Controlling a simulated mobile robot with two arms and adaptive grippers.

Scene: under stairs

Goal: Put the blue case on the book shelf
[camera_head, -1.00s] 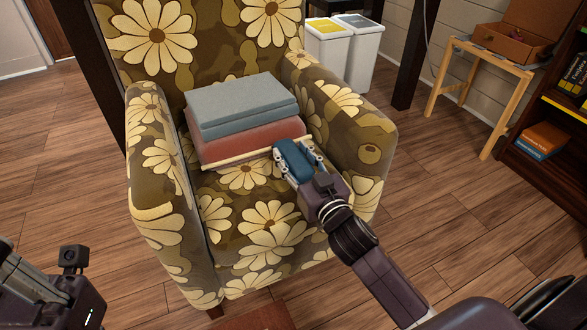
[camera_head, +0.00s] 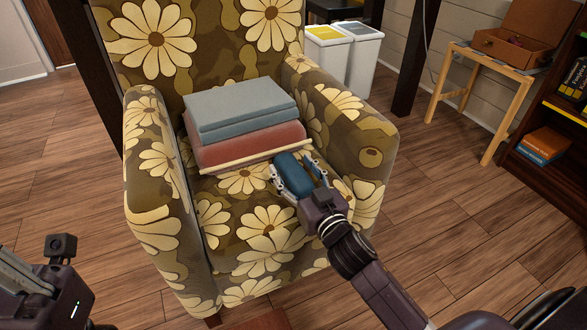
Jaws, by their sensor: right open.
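The book shelf (camera_head: 556,107) is dark brown and stands at the right edge, partly cut off.
The floral armchair (camera_head: 150,232) has raised armrests. A wooden stool (camera_head: 489,62) with an open box (camera_head: 510,48) stands by the wall. Two white bins (camera_head: 345,55) stand behind. Orange and blue books (camera_head: 541,145) lie on the shelf's lower level.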

